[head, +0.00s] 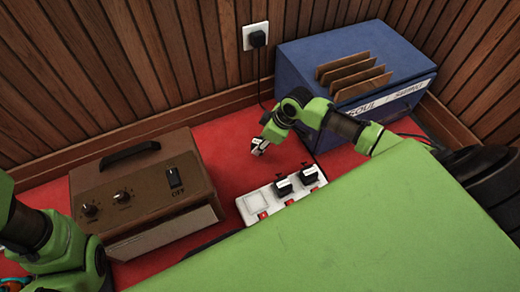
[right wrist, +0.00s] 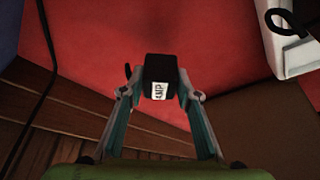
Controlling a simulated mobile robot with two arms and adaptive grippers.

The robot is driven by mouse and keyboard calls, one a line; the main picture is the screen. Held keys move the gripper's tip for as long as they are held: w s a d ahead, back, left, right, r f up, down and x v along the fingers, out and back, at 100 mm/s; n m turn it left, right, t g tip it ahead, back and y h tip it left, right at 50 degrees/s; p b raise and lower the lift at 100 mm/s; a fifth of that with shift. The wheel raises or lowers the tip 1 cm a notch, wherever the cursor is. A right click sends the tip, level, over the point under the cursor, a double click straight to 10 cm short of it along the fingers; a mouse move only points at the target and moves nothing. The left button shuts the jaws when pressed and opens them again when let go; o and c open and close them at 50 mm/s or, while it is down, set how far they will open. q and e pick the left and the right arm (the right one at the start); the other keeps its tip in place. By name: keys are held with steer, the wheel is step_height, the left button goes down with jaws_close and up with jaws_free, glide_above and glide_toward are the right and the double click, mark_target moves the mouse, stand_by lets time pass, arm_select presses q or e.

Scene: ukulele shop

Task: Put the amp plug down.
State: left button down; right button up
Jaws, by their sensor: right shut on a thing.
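My right gripper (head: 258,148) is over the red surface behind the power strip. In the right wrist view, its fingers (right wrist: 160,90) are shut on the amp plug (right wrist: 158,68), a black block with a white label reading "AMP". The red surface (right wrist: 95,40) lies beyond the plug; I cannot tell whether they touch. The white power strip (head: 262,205) has two black plugs (head: 283,187) in it and a bare socket at its left end. In the head view the held plug is too small to make out. My left arm is at the lower left; its fingertips are not visible.
A brown amp (head: 145,185) with its switch labelled OFF stands left of the strip. A blue box (head: 310,75) with brown dividers stands at the back right. A wall socket (head: 255,36) holds a black plug with a hanging cable. Red surface (head: 222,140) is clear between amp and gripper.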

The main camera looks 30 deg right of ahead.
steer(key=f+b, duration=0.1)
steer(key=f, duration=0.1)
steer(key=f+b, duration=0.1)
steer(key=f, duration=0.1)
steer(key=shift+w+b, duration=0.3)
steer(key=shift+b, duration=0.05)
steer(key=shift+r, duration=0.2)
steer(key=o, duration=0.9)
steer(key=shift+f, duration=0.15)
